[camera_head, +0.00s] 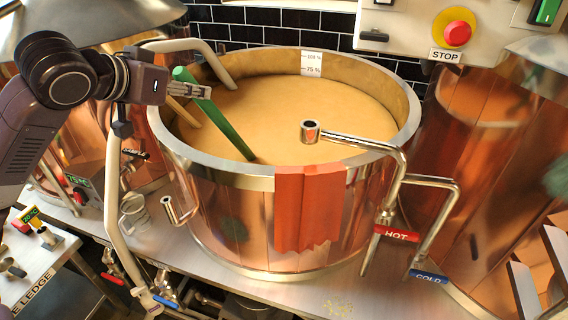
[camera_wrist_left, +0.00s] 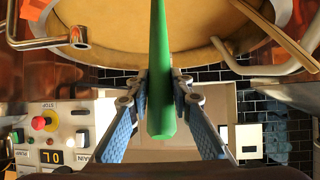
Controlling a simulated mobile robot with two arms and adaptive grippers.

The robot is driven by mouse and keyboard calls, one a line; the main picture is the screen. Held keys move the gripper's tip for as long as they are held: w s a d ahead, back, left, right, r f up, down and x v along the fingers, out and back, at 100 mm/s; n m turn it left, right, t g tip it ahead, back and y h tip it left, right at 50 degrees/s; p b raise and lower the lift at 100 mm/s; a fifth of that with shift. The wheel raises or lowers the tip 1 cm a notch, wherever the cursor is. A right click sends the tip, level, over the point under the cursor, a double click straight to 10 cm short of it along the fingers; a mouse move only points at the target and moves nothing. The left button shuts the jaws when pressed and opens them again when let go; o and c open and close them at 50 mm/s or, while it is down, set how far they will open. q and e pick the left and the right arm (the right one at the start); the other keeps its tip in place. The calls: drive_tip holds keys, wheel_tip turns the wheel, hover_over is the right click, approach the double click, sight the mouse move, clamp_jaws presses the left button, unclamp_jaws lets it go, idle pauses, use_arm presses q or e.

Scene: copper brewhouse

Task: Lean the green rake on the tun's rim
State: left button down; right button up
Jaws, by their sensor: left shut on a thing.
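The green rake (camera_head: 222,124) slants down into the tan mash in the copper tun, and its lower end is hidden in the mash. My left gripper (camera_head: 205,91) is shut on the rake near its upper end, above the left part of the tun. In the left wrist view, the two blue-padded fingers (camera_wrist_left: 159,90) close on the green handle (camera_wrist_left: 160,60) from both sides. The tun's steel rim (camera_head: 228,173) is round and broad. I cannot tell whether the handle touches the rim at the left back.
A wooden handle (camera_head: 183,113) and a pale curved pipe (camera_head: 215,62) reach into the tun at the left back. A red cloth (camera_head: 302,210) hangs over the front rim. A swivel spout (camera_head: 345,139) crosses the right rim. A control panel (camera_head: 400,25) stands behind.

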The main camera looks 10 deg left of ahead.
use_arm(q)
drive_tip(key=shift+f+b, duration=2.05)
drive_tip(key=shift+f, duration=0.85)
drive_tip(key=c, duration=1.7)
unclamp_jaws()
drive_tip(key=shift+o, duration=0.2)
drive_tip(key=shift+f, duration=0.2)
drive_tip(key=v, duration=1.2)
drive_tip(key=shift+r, duration=0.1)
